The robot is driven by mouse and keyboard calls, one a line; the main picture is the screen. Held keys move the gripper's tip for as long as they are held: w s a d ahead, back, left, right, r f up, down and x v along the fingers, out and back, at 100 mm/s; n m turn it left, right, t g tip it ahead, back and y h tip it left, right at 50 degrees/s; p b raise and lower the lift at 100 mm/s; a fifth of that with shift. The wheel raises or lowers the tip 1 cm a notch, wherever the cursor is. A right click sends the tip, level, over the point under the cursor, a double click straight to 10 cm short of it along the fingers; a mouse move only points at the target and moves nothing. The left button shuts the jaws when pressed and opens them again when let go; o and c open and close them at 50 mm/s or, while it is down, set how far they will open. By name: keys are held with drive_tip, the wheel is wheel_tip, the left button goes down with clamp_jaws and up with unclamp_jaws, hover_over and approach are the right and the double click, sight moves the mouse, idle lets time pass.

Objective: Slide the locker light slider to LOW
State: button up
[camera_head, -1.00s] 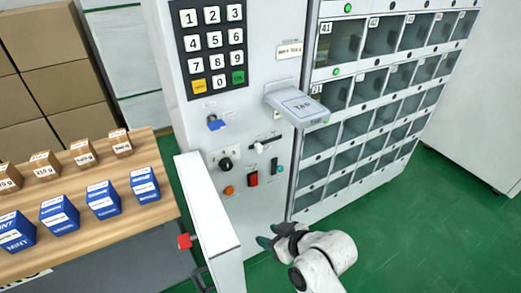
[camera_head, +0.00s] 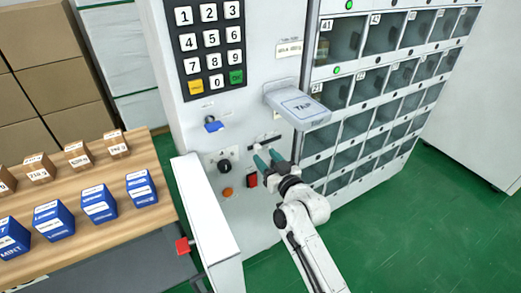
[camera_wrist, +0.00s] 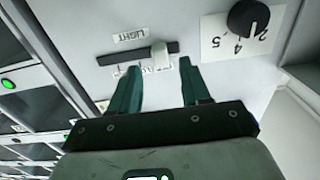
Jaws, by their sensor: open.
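The light slider is a dark slot (camera_wrist: 112,55) with a pale knob (camera_wrist: 158,55) on the white panel, under an upside-down LIGHT label (camera_wrist: 130,37) in the wrist view. The knob sits toward the slot's right end in that view. Small labels on the slot's near side are partly hidden and I cannot read LOW. My gripper (camera_wrist: 158,66) is open, with its green fingertips on either side of the knob in the picture; touch cannot be told. In the head view my gripper (camera_head: 266,156) is in front of the panel, partly covering the slider's slot (camera_head: 271,138).
A grey TAP reader (camera_head: 299,105) juts out above the slider. A black dial (camera_head: 224,166), a red switch (camera_head: 252,181) and an orange button (camera_head: 228,192) are close by. A white-topped wall (camera_head: 207,208) stands left; lockers (camera_head: 370,125) are right.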

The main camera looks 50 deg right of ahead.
sight(260, 151)
drive_tip(key=shift+x, duration=2)
clamp_jaws()
